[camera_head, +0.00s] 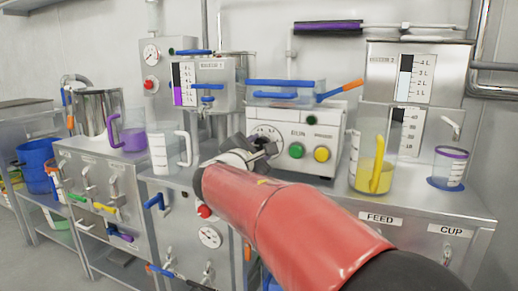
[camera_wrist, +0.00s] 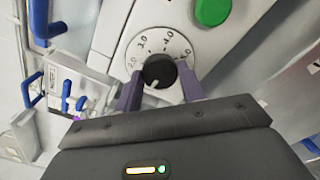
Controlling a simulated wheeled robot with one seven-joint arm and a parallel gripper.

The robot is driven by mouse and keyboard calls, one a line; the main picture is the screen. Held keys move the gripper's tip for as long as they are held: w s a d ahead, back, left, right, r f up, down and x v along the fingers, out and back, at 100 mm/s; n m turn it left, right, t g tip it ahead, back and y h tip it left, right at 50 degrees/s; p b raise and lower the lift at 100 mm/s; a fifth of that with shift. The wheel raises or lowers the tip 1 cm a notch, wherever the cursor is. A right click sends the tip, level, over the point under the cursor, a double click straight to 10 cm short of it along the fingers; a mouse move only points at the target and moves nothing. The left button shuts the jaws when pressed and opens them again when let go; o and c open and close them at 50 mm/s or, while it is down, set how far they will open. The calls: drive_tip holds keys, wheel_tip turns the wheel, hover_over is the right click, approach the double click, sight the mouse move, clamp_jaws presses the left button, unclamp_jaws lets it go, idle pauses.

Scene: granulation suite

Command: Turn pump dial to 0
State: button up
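The pump dial is a black round knob (camera_wrist: 159,73) on a white numbered plate (camera_wrist: 150,38), on the front of a white unit. A short white mark on the knob points toward the bottom of the wrist view, where the scale is hidden. My gripper (camera_wrist: 159,84) has one finger on each side of the knob. Narrow gaps seem to show, so the fingers look open around it; contact is unclear. In the head view my gripper (camera_head: 262,146) is at the dial plate (camera_head: 267,131) and hides most of the knob.
A white-handled jug (camera_head: 165,152) stands left of my gripper. A yellow-handled jug (camera_head: 366,165) and a purple-rimmed cup (camera_head: 450,165) stand right.

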drive_tip(key=c, duration=0.3)
drive_tip(key=n+p, duration=0.2)
drive_tip(key=n, duration=0.1)
drive_tip(key=shift+r+n+p, duration=0.15)
drive_tip(key=shift+n+p, duration=0.2)
drive_tip(key=shift+n, duration=0.05)
drive_tip(key=shift+n+p, duration=1.15)
drive_tip(key=shift+n, duration=0.55)
drive_tip(key=shift+f, duration=0.2)
drive_tip(key=o, duration=1)
drive_tip(key=shift+c, duration=0.2)
